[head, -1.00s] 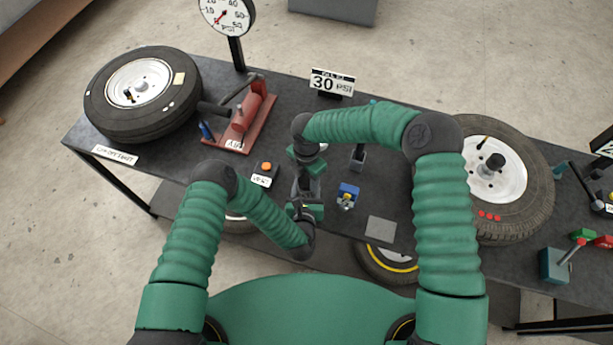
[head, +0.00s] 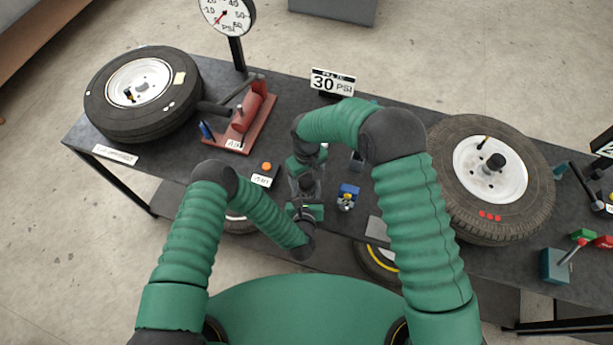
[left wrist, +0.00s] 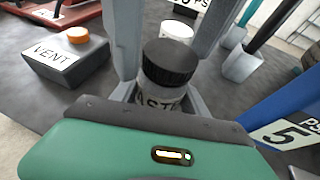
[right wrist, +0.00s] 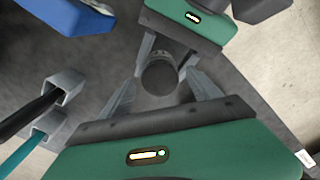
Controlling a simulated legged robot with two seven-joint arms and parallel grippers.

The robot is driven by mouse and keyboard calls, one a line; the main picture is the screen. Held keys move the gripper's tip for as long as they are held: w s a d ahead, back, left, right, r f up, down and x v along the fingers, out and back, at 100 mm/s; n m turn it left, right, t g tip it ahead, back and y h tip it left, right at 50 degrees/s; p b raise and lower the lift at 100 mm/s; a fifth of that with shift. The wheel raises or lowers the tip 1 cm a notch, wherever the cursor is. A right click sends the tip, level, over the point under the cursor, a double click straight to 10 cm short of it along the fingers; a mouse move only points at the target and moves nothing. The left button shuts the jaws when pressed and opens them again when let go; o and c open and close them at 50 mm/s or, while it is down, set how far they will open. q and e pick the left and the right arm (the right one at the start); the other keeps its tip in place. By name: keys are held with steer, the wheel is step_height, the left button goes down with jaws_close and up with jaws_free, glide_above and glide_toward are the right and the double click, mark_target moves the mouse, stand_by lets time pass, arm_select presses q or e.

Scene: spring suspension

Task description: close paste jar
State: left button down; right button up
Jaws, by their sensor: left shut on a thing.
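The paste jar (left wrist: 160,102) is a grey jar with a partly visible label and a black ribbed lid (left wrist: 170,62) on top. It stands upright between the fingers of my left gripper (left wrist: 160,95), which is shut on its body. The lid also shows from above in the right wrist view (right wrist: 160,77). It sits on the jar, but I cannot tell how tightly. My right gripper (right wrist: 160,88) is over the jar from above. Its fingers are spread on either side of the lid, with gaps showing. In the head view my grippers mostly hide the jar.
A vent box (left wrist: 65,58) with an orange button stands left of the jar. A blue block (head: 347,197) is to the right. Grey holders (right wrist: 63,86) stand nearby, with a white object (left wrist: 177,30) behind the jar. Tires (head: 490,180) lie at both table ends.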

step_height(320, 180, up, 12)
stand_by(0.6)
arm_select(q)
steer(key=shift+c, duration=2.4)
jaws_free()
arm_select(e)
steer(key=shift+f, duration=0.1)
